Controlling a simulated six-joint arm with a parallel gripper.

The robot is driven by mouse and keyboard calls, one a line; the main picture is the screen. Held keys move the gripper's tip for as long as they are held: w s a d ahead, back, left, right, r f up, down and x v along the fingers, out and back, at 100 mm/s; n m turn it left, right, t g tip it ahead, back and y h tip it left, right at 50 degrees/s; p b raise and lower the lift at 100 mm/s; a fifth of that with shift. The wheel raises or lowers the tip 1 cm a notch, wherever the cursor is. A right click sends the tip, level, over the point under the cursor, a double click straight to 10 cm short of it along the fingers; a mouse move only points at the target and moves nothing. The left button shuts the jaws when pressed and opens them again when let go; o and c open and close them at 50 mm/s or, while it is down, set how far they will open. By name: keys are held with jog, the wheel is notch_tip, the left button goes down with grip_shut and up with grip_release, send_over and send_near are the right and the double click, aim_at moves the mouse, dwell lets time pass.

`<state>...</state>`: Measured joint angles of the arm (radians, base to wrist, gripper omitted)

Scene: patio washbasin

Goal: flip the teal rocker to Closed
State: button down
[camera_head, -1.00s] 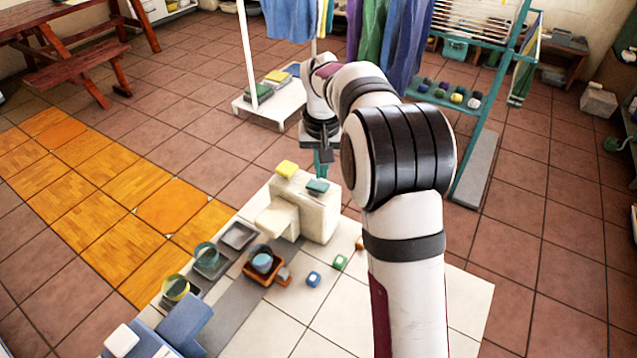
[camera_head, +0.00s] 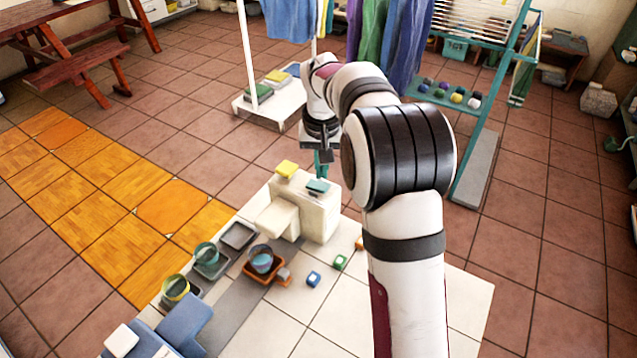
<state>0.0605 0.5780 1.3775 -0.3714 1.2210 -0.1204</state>
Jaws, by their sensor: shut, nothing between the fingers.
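The teal rocker (camera_head: 318,186) sits on top of the cream block-shaped basin unit (camera_head: 318,215). A yellow rocker (camera_head: 286,168) sits to its left on the same unit. I cannot read any label or tell which way the teal rocker is tipped. My gripper (camera_head: 322,172) points down just above the teal rocker, shut and empty. Its tips are small in the view, and I cannot tell whether they touch the rocker.
A white rack base (camera_head: 270,105) stands behind. The tiled top's front right is clear.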

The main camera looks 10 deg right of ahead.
aim_at(321, 187)
jog(key=shift+f, duration=1.35)
dwell(0.4)
jog(key=shift+r, duration=3.55)
jog(key=s+a+r+m+g+y, duration=0.1)
jog(key=s+a+r, duration=0.1)
jog(key=s, duration=0.8)
jog(key=s+a+r, duration=0.1)
jog(key=s+a, duration=0.2)
jog(key=s, duration=0.7)
jog(key=s+a+f, duration=0.1)
jog(key=s+f, duration=0.1)
jog(key=s, duration=0.6)
jog(key=s+a+f+m+g+y, duration=0.1)
jog(key=s+f, duration=0.2)
jog(key=s, duration=0.5)
jog(key=shift+s+m, duration=0.2)
jog(key=shift+m, duration=0.1)
